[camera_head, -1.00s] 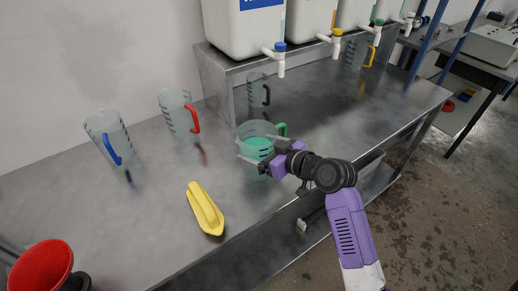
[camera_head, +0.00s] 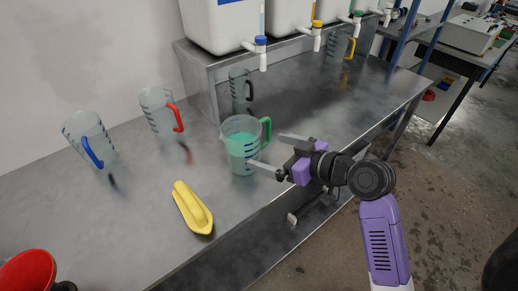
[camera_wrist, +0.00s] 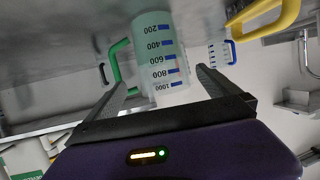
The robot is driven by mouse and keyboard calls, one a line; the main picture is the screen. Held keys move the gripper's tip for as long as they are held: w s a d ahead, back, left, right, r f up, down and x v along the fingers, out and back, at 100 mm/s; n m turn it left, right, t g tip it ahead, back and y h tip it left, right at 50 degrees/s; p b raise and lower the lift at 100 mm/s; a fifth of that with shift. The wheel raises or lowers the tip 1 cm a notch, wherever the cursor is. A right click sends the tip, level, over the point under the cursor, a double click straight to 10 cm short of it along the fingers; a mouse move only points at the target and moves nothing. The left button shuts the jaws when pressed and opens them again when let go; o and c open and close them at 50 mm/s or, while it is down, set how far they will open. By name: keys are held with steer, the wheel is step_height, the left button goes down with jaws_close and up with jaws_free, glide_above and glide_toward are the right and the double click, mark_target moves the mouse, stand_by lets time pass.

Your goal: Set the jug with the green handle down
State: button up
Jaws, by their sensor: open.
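The jug with the green handle (camera_head: 241,148) stands upright on the metal table and holds green liquid. Its handle is at its right side in the head view. My gripper (camera_head: 264,154) is open, to the right of the jug, with its fingers pointing at it. In the wrist view the jug (camera_wrist: 158,60) is ahead, its scale marks facing the camera, and my gripper (camera_wrist: 165,88) has its two fingers spread apart with nothing held between them.
A yellow scoop-like object (camera_head: 192,208) lies in front of the jug. Jugs with blue (camera_head: 88,140), red (camera_head: 160,112), black (camera_head: 240,90) and yellow (camera_head: 340,45) handles stand behind or beside it. A red funnel (camera_head: 28,272) is at lower left. The table's right part (camera_head: 345,95) is clear.

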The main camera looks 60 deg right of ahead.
steer(key=s+a+f+m+g+h, duration=0.1)
steer(key=s+a+f+h, duration=0.1)
steer(key=s+a+f, duration=0.7)
steer(key=s+a+r+n+t+y, duration=0.1)
steer(key=s+a+r, duration=0.4)
steer(key=s+a, duration=0.7)
steer(key=shift+s+a+r+n+t+y, duration=0.2)
steer(key=shift+a+n+t+y, duration=0.25)
steer(key=shift+y, duration=0.65)
steer(key=shift+d, duration=0.1)
